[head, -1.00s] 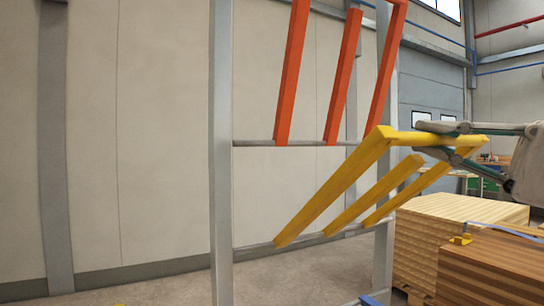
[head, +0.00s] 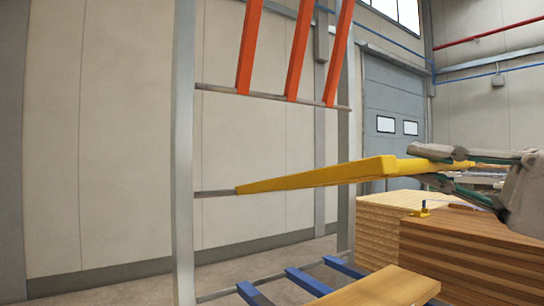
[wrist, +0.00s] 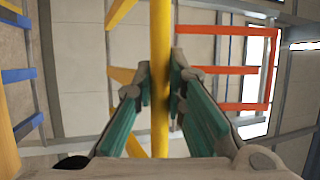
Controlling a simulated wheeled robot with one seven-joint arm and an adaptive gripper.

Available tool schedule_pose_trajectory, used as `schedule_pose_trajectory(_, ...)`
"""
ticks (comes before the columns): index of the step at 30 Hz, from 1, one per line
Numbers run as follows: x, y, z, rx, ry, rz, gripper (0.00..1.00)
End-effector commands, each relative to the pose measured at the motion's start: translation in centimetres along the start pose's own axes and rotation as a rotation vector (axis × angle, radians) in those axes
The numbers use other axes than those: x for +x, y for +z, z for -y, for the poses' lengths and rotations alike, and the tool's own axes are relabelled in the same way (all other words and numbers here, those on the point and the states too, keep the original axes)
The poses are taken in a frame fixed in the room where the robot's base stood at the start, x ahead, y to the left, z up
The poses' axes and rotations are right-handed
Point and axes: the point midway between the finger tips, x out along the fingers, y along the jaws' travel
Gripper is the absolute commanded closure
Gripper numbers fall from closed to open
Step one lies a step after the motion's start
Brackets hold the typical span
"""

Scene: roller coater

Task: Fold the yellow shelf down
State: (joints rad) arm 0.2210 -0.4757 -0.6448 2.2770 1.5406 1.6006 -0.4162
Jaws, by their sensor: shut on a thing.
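The yellow shelf (head: 320,176) is a frame of bars hinged on a grey metal rack (head: 185,150). In the head view it is seen nearly edge-on and lies close to level, its outer end a little higher than its hinge. My gripper (head: 462,160) is at the outer end on the right, with its fingers above and below the yellow bar. In the wrist view the yellow bar (wrist: 159,60) runs between the fingers of my gripper (wrist: 160,78), which is shut on it. The shelf's other bars are mostly hidden in the head view.
An orange shelf (head: 297,50) stands folded up above. A blue shelf (head: 307,281) lies low on the rack, with a wooden board (head: 385,288) in front of it. Stacked wood (head: 460,245) stands at the right, below my gripper. Left of the rack is bare wall and floor.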

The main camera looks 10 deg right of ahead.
Motion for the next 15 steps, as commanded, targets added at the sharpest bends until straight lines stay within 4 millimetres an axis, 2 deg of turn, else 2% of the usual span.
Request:
schedule_pose_trajectory(6, -0.73, 0.28, -1.10, -0.002, -0.004, -0.001, 1.00)
schedule_pose_trajectory(15, -0.92, 0.37, -1.28, -0.004, -0.006, -0.001, 1.00)
